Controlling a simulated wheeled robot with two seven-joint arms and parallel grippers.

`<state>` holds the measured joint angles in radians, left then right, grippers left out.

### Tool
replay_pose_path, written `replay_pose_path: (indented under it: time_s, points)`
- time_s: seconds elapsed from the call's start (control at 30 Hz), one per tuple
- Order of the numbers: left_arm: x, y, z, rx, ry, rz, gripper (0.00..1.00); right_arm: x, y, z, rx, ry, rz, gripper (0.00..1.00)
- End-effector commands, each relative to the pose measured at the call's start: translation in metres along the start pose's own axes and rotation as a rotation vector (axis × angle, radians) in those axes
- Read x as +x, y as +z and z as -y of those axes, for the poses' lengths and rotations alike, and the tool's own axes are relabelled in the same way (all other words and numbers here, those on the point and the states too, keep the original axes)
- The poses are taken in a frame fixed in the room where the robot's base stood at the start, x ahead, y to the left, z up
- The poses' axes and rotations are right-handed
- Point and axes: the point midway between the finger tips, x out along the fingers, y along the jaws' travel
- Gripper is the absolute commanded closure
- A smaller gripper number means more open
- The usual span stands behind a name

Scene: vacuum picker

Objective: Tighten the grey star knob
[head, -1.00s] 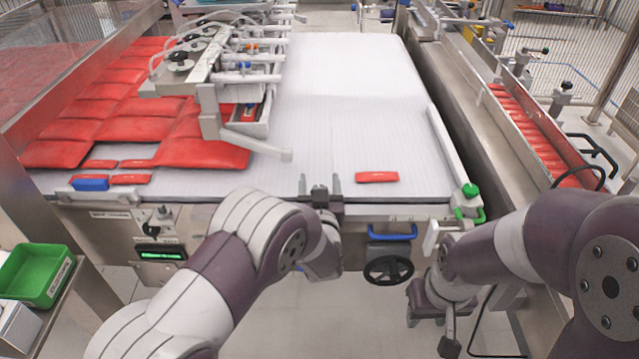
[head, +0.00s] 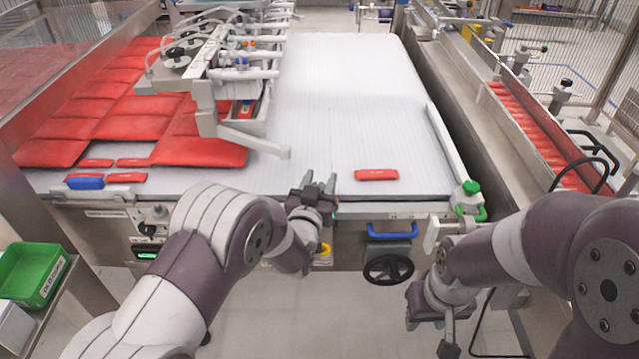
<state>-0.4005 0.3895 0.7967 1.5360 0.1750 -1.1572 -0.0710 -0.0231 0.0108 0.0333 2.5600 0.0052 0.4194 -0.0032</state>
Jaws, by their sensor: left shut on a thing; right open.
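I cannot make out a grey star knob for certain. My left gripper (head: 320,183) is over the front edge of the white belt (head: 350,110), fingers pointing away from me. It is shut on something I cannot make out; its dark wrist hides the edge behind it. My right gripper (head: 430,328) is low at the right, below the machine front, open with nothing seen between its fingers.
The machine front carries a blue handle (head: 392,231), a black handwheel (head: 388,269) and a green-topped knob (head: 471,188). A picker frame (head: 215,95) stands over red packs (head: 130,122) at the left. A green bin (head: 35,272) is at the far left.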

Motion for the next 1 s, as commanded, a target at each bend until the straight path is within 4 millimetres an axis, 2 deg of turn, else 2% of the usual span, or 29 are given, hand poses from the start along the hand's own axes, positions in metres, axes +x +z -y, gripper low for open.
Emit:
replay_pose_path:
  time_s: [0.07,0.1,0.17,0.47,0.57,1.0]
  points:
    - [0.0,-0.001,0.0,0.0,0.0,-0.002,0.86,0.0,0.0,0.0,0.0,0.0,0.0,0.57]
    - [0.0,-0.001,0.0,0.0,0.0,-0.001,0.53,0.0,0.0,0.0,0.0,0.0,0.0,0.57]
    - [0.0,-0.001,0.0,0.0,0.0,-0.001,0.35,0.0,0.0,0.0,0.0,0.0,0.0,0.57]
    - [-0.001,0.0,0.0,0.0,-0.001,0.0,0.35,0.0,0.0,0.0,0.0,0.0,0.0,0.57]
    - [-0.011,0.0,-0.001,0.0,0.0,0.001,0.35,0.001,0.0,0.0,0.0,0.0,0.0,0.57]
    - [-0.11,0.0,-0.001,0.0,0.0,0.0,0.35,0.008,0.001,0.0,0.0,0.0,0.0,0.57]
